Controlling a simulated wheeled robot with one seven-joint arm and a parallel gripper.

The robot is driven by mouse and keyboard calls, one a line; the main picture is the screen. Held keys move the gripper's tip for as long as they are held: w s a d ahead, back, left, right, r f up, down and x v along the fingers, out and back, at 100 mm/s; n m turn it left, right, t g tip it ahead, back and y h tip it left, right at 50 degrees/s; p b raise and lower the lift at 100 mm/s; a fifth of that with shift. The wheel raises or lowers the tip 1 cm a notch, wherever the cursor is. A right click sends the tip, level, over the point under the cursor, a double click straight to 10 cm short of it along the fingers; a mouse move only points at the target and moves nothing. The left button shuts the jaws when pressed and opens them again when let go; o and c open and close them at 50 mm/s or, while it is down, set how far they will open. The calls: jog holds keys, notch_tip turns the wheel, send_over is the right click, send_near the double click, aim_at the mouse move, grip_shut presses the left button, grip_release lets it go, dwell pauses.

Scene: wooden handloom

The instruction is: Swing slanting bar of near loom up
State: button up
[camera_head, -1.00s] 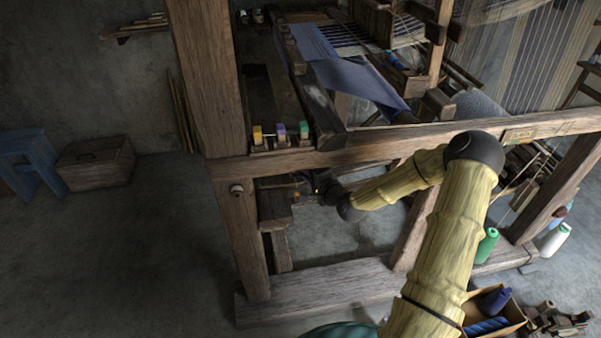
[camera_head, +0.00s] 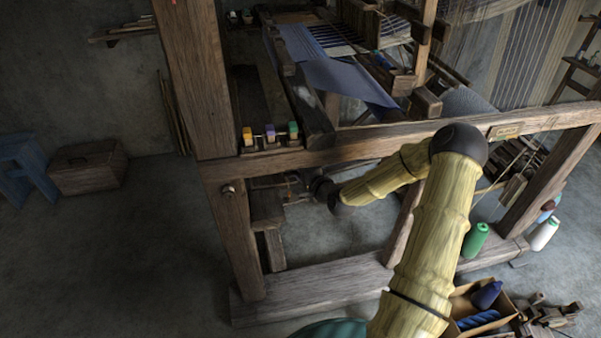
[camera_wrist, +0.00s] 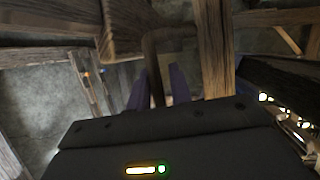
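The near loom (camera_head: 350,150) is a wooden frame with blue cloth on it. A dark wooden beam (camera_head: 299,92) slants beside the cloth. My gripper (camera_head: 292,187) reaches under the loom's front rail, small and in shade in the head view. In the wrist view the purple fingers of my gripper (camera_wrist: 158,92) stand apart. A dark bent bar (camera_wrist: 157,62) runs down between them, with gaps showing at its sides; I cannot tell whether it touches either finger. I cannot tell whether this bar is the slanting bar; its lower end is hidden behind the gripper body.
A wooden post (camera_wrist: 213,45) stands close right of the fingers. Small colored blocks (camera_head: 270,137) sit on the front rail.

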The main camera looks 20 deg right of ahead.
jog(key=p+v, duration=0.2)
jog(key=v, duration=1.5)
jog(key=shift+s, duration=0.25)
jog(key=shift+r, duration=0.1)
